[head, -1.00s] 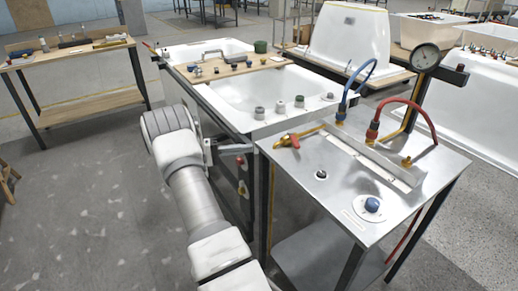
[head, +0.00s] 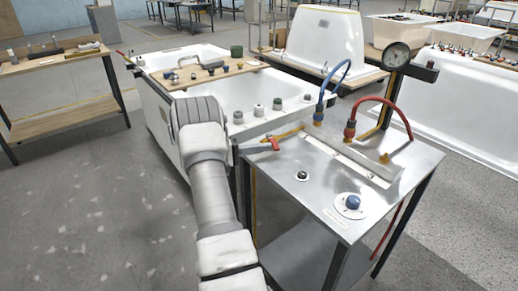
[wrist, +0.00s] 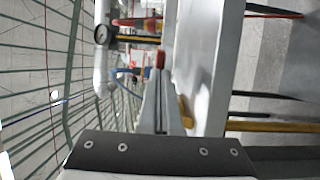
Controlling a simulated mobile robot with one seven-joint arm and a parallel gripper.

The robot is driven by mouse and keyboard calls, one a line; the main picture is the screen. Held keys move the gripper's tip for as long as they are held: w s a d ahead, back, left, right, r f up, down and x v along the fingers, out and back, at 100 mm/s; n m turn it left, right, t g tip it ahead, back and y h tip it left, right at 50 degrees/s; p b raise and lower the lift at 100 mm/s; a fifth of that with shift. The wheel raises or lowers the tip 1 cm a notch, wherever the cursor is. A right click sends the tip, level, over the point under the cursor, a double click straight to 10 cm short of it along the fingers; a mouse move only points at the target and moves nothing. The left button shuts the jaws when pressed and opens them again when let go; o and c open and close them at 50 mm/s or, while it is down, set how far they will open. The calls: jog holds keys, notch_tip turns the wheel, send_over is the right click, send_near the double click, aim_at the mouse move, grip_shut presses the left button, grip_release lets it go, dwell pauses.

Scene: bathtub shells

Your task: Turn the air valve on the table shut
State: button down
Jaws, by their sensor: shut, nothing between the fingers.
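The air valve (head: 275,144) has a red handle and sits at the left edge of the steel table (head: 322,205), at the end of a yellow pipe. My gripper (head: 264,147) is at the table's left edge, its fingers pointing right toward the red handle. In the wrist view my gripper (wrist: 160,78) has its fingers together and holds nothing. The red handle (wrist: 160,59) shows just beyond the fingertips there. I cannot tell whether they touch. The valve body is partly hidden by the fingers.
Blue hose (head: 322,94) and red hose (head: 387,99) arch over the table's back. A pressure gauge (head: 396,55) stands behind. A blue knob (head: 353,202) and a black knob (head: 302,176) are on the tabletop. A white bathtub (head: 265,92) lies just behind my arm.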

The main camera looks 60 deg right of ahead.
jog(key=shift+s+d+n+t+h+b, duration=0.15)
jog(key=shift+s+n+t+h+b, duration=0.3)
jog(key=shift+n+t+h, duration=0.3)
jog(key=shift+s+d+n+t+h+b, duration=0.1)
jog(key=shift+s+n+t+h+b, duration=0.4)
jog(key=shift+n+t, duration=0.35)
jog(key=shift+s+d+f+t, duration=0.15)
jog(key=shift+s+f+t, duration=0.05)
jog(key=shift+t, duration=0.1)
jog(key=shift+s+d+r+b, duration=0.2)
jog(key=shift+s+b, duration=0.05)
jog(key=shift+b, duration=0.25)
jog(key=shift+w+a, duration=0.2)
jog(key=shift+a, duration=0.1)
jog(key=s+v, duration=0.1)
jog(key=v, duration=1.2)
jog(key=shift+a+f, duration=0.15)
jog(key=shift+a, duration=0.35)
jog(key=shift+s, duration=0.15)
